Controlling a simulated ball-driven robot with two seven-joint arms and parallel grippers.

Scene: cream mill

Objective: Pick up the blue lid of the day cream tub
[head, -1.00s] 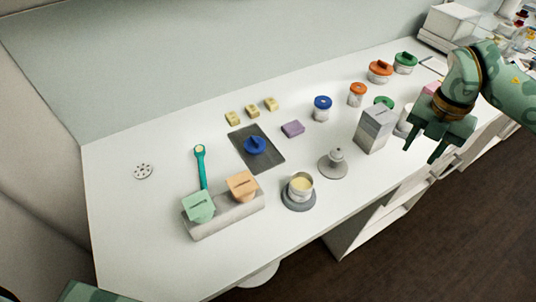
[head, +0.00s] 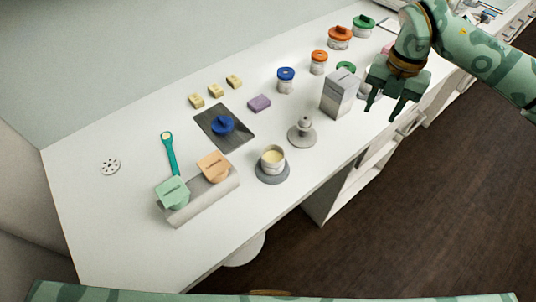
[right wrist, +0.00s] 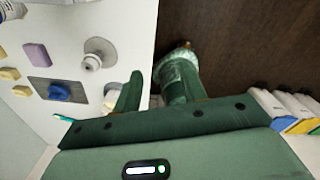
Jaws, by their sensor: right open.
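The blue lid (head: 222,124) with a raised grip lies on a dark mat (head: 240,138) in the middle of the counter. It also shows at the left of the right wrist view (right wrist: 59,90). An open tub of pale cream (head: 272,160) stands on a round grey base (head: 271,177), in front and to the right of the lid. My right gripper (head: 383,112) is open and empty. It is over the counter's front edge, right of the grey box and well away from the lid. My left gripper is not in view.
A grey box (head: 339,94) and a grey knobbed stand (head: 302,132) lie between my right gripper and the lid. A blue-topped jar (head: 286,80) and a purple block (head: 259,103) are behind. A holder (head: 205,198) carries green and orange pieces. The counter's left is mostly clear.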

